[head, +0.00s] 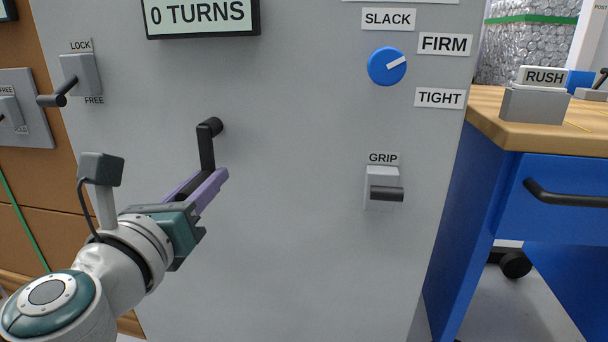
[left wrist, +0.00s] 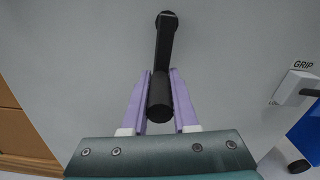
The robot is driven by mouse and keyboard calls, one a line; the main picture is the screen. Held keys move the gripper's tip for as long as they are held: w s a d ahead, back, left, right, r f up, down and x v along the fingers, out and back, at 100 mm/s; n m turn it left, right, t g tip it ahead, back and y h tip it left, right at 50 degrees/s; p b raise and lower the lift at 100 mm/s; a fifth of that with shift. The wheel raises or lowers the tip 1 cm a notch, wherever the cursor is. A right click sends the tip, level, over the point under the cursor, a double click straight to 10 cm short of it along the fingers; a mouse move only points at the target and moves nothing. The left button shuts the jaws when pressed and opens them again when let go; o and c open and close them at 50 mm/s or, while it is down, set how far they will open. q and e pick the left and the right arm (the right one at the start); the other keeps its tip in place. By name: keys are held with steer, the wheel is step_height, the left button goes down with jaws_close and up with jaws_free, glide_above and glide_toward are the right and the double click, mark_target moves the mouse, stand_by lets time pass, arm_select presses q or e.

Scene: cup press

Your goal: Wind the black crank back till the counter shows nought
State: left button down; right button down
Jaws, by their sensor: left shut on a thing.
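The black crank (head: 207,150) is on the grey panel, its arm hanging down from the hub. The counter (head: 200,14) above it reads "0 TURNS". My left gripper (head: 206,180) comes in from the lower left and is shut on the crank's handle. In the left wrist view the handle (left wrist: 160,100) lies between the purple fingers (left wrist: 160,76), with the crank arm (left wrist: 165,45) rising straight up to the hub. The far end of the handle is partly hidden by the fingers in the head view. My right gripper is out of view.
A LOCK/FREE lever (head: 62,92) is at the upper left. A blue knob (head: 386,66) points toward FIRM. A GRIP switch with a black lever (head: 386,193) is right of the crank. A blue wood-topped bench (head: 540,140) with a RUSH block (head: 545,100) stands at the right.

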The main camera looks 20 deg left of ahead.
arm_select(q)
steer(key=c, duration=0.7)
jaws_free()
steer(key=b+v, duration=0.1)
steer(key=v, duration=0.9)
steer(key=shift+w+d+b, duration=0.1)
steer(key=shift+b, duration=0.3)
steer(key=shift+r, duration=0.1)
